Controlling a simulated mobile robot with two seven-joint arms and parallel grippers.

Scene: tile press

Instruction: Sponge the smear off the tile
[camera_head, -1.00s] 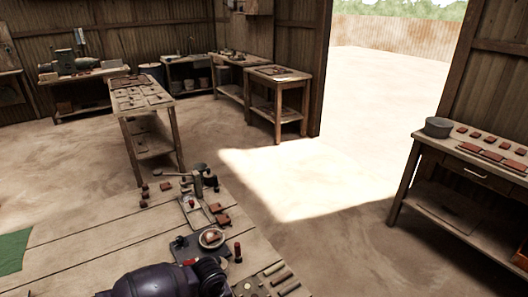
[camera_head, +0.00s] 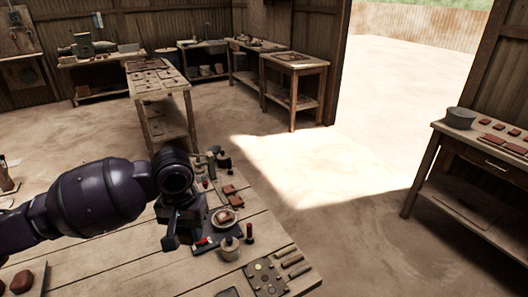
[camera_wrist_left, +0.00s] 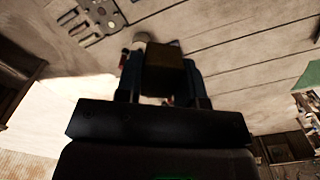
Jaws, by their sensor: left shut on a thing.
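My left gripper (camera_head: 184,240) hangs over the near workbench, its jaws shut. In the left wrist view it (camera_wrist_left: 163,85) is shut on a brown block with a darker front face (camera_wrist_left: 165,72), which looks like the sponge. The gripper is apart from the dish. The arm hides part of the bench. My right gripper is not in view.
A metal press (camera_head: 214,160) and small tiles (camera_head: 230,189) are behind.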

